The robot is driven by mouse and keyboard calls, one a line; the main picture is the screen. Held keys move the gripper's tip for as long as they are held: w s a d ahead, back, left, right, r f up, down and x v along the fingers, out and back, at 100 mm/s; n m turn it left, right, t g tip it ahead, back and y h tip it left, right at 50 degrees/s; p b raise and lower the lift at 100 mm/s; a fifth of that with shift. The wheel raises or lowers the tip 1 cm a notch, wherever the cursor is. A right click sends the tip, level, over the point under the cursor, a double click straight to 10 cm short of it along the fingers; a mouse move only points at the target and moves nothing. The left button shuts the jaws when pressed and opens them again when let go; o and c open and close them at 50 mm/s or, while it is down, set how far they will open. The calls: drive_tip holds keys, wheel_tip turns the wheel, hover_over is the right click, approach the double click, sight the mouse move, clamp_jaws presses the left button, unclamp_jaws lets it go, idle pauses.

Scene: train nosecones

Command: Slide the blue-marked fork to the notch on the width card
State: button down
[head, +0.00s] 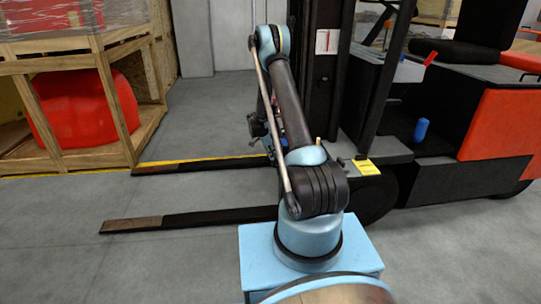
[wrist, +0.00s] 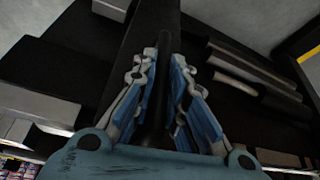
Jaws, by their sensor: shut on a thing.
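Two long dark forks with worn brown tips lie low over the floor in the head view, a near fork (head: 200,220) and a far fork (head: 200,167). I see no blue mark on either, so I cannot tell which is the marked one. A yellow card (head: 365,167) sits by the fork carriage; its notch cannot be made out. In the wrist view my gripper (wrist: 168,55), with blue fingers, is shut on a dark bar (wrist: 158,100) between them. Which part that bar belongs to is unclear. In the head view my arm hides the gripper and the fork roots.
The black mast (head: 325,70) and orange truck body (head: 500,120) stand at the right. A blue cylinder (head: 421,130) is on the truck. A wooden crate (head: 150,140) with a red nosecone (head: 85,110) stands at the left. Grey floor is clear at the front left.

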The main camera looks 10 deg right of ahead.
drive_tip(key=shift+d, duration=0.2)
drive_tip(key=c, duration=1.6)
unclamp_jaws()
drive_tip(key=shift+a, duration=0.1)
drive_tip(key=shift+a+r, duration=0.25)
drive_tip(key=shift+r, duration=0.3)
drive_tip(key=v, duration=1)
drive_tip(key=shift+r, duration=0.35)
drive_tip(key=shift+a, duration=0.1)
